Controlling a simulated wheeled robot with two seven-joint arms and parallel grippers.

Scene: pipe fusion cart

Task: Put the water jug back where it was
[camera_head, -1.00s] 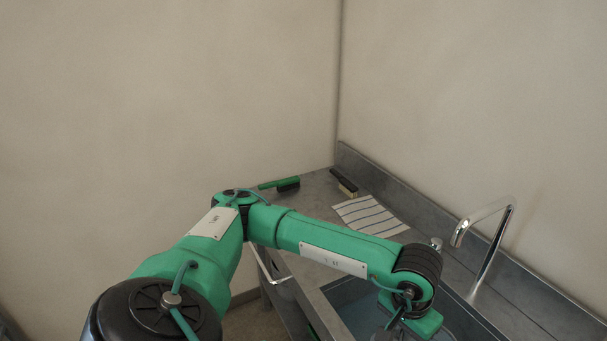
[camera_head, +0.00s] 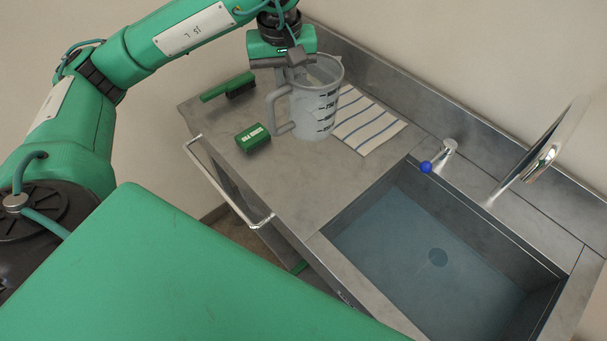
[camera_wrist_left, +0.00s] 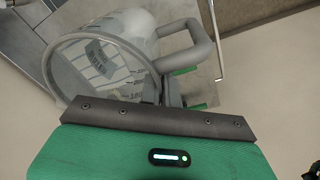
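The water jug (camera_head: 318,108) is a translucent grey measuring jug with dark marks and a loop handle on its left. It is upright at the left edge of the striped cloth; whether its base rests on the counter I cannot tell. My left gripper (camera_head: 297,80) is above it, fingers close together at the rim on the handle side, and looks shut on it. In the left wrist view the jug (camera_wrist_left: 98,62) lies beyond the palm, its rim and handle meeting the fingers; the exact contact is partly hidden. My right gripper is not in view.
The grey counter (camera_head: 290,190) has bare room in front of the jug. A green box (camera_head: 252,138) and a green-handled brush (camera_head: 228,88) lie left of it. The striped cloth (camera_head: 370,125) is to its right. A sink (camera_head: 420,255) with a tap (camera_head: 540,155) and blue-tipped knob (camera_head: 427,167) is nearer.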

